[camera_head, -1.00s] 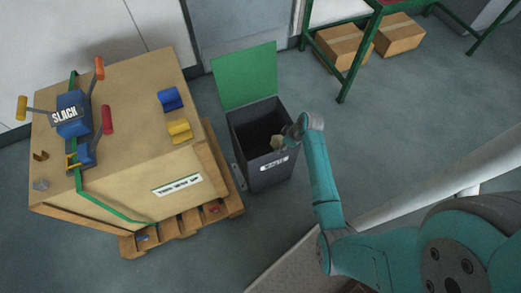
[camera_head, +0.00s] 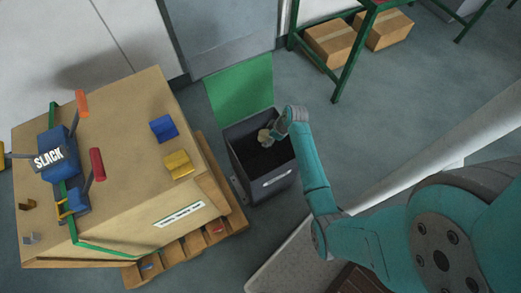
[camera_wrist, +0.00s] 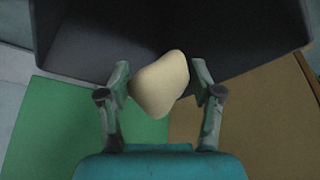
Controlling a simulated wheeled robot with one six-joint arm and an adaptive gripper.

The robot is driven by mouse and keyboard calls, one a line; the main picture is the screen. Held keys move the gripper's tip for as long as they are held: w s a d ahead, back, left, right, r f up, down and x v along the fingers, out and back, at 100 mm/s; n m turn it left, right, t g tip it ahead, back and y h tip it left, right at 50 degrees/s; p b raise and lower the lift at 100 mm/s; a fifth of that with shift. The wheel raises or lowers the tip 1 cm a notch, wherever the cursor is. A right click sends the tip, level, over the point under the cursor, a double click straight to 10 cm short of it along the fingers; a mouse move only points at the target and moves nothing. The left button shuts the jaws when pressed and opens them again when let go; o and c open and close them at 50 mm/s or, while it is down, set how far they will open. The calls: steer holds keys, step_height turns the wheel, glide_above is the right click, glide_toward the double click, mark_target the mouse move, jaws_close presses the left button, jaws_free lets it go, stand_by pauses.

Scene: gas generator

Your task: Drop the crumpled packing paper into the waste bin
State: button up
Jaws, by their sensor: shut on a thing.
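The crumpled packing paper (camera_head: 265,136) is a small beige lump. In the wrist view the paper (camera_wrist: 158,85) sits between the two fingers of my gripper (camera_wrist: 160,76), which is shut on it. The waste bin (camera_head: 275,192) is a dark grey, open-topped box with a white label on its front. In the head view my gripper (camera_head: 270,137) is over the back right part of the bin's opening. The dark bin (camera_wrist: 170,40) fills the upper wrist view. The paper's exact height relative to the rim is unclear.
A large strapped crate (camera_head: 125,130) on a wooden pallet (camera_head: 185,255) stands close left of the bin, with blue and yellow blocks on top. A green-legged table (camera_head: 349,72) with cardboard boxes (camera_head: 331,42) beneath is at the back right. Floor is clear right of the bin.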

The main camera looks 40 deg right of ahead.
steer(key=shift+f, duration=2.2)
steer(key=o, duration=0.9)
steer(key=v, duration=1.2)
